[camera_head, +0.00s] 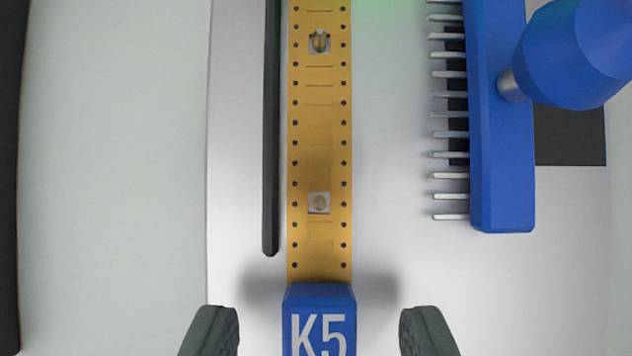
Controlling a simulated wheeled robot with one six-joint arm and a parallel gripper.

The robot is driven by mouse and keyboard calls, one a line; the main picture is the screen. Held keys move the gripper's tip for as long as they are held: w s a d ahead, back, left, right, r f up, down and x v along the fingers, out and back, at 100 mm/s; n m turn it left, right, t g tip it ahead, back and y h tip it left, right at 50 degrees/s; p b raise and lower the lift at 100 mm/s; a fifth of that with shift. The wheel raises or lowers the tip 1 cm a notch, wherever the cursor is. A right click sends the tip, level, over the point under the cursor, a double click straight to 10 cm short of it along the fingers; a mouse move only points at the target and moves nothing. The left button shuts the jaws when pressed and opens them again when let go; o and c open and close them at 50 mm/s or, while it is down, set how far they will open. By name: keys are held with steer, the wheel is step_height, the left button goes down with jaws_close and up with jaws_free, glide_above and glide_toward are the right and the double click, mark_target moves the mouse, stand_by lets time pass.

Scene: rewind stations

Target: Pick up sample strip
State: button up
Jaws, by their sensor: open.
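The sample strip is an orange-yellow tape (320,150) with small dark holes along both edges. It runs straight up the picture on a light grey plate, from the top edge down to a blue block (320,292) marked "K5" in white. My gripper (320,330) is at the bottom, its two dark fingers apart on either side of the blue block. A gap shows between each finger and the block, so neither seems to touch it. The lower part of the block is cut off by the picture's edge.
A thin black bar (271,130) lies along the strip's left side. To the right is a blue comb-like bar (503,150) with several metal pins and a blue knob (570,55). The plate (420,270) is bare at lower right. A dark edge (10,180) runs down the far left.

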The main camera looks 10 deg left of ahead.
steer(key=shift+w+f, duration=0.2)
steer(key=shift+f, duration=0.25)
jaws_close()
steer(key=shift+r, duration=0.15)
